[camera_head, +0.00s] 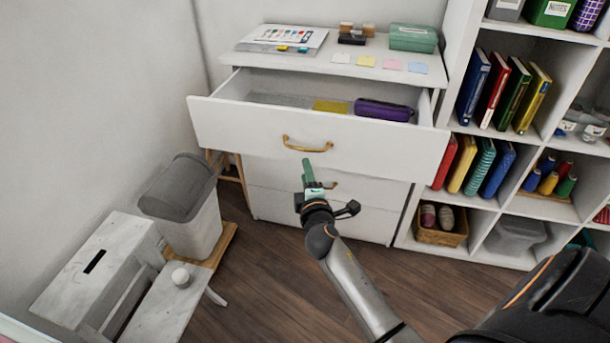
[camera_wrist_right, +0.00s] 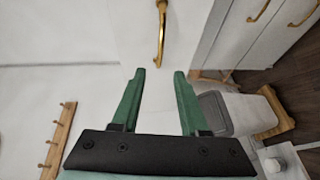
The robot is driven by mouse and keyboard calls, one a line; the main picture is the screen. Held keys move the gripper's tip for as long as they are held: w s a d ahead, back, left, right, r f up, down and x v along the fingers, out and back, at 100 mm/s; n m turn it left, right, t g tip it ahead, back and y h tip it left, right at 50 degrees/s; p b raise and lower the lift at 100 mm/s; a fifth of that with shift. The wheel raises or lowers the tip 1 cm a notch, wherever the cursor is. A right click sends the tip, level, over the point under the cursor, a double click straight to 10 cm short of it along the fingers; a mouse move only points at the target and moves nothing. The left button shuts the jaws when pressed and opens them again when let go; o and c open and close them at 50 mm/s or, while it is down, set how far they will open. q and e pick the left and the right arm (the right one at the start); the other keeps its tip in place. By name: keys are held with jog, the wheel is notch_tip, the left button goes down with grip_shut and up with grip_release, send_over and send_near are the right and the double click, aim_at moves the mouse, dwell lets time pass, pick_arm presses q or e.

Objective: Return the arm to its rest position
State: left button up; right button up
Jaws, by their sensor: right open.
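My right arm reaches in from the lower right in the head view. Its gripper (camera_head: 307,168) has green fingers and is in front of the white cabinet, just below the open top drawer's brass handle (camera_head: 307,145). In the right wrist view the two green fingers of the right gripper (camera_wrist_right: 159,75) are apart with nothing between them. The brass handle (camera_wrist_right: 161,35) is ahead of the fingertips there. The open top drawer (camera_head: 240,124) holds a purple case (camera_head: 384,110) and a yellow item (camera_head: 331,106). My left gripper is not in view.
A grey-lidded bin (camera_head: 190,222) and a white step stool (camera_head: 93,262) stand at the left. A shelf unit (camera_head: 475,216) with books and baskets stands at the right. Cards and a green box (camera_head: 413,38) sit on the cabinet top. Wooden floor (camera_head: 263,285) is free in front.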

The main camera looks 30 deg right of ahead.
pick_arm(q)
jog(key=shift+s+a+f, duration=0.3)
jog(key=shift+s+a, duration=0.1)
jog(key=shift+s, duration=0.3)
pick_arm(e)
jog(key=shift+s+a, duration=0.15)
jog(key=shift+s, duration=0.15)
pick_arm(q)
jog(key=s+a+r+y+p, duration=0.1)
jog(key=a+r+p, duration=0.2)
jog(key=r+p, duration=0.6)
jog(key=p, duration=0.2)
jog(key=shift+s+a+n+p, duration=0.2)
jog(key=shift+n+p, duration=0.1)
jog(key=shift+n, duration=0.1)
pick_arm(e)
jog(key=s+a+f+m+g+y, duration=0.2)
jog(key=s+a+m+y, duration=0.1)
jog(key=s+a, duration=0.3)
jog(key=s+a+f+m+g+y, duration=0.2)
jog(key=s+a, duration=0.4)
jog(key=s, duration=0.5)
jog(key=s+a+f+m+g+y, duration=0.1)
jog(key=s+a+f+m+y, duration=0.3)
jog(key=s, duration=0.5)
jog(key=shift+s+a+f+m+g+y, duration=0.25)
jog(key=shift+a+m+g+y, duration=0.25)
jog(key=shift+a, duration=0.5)
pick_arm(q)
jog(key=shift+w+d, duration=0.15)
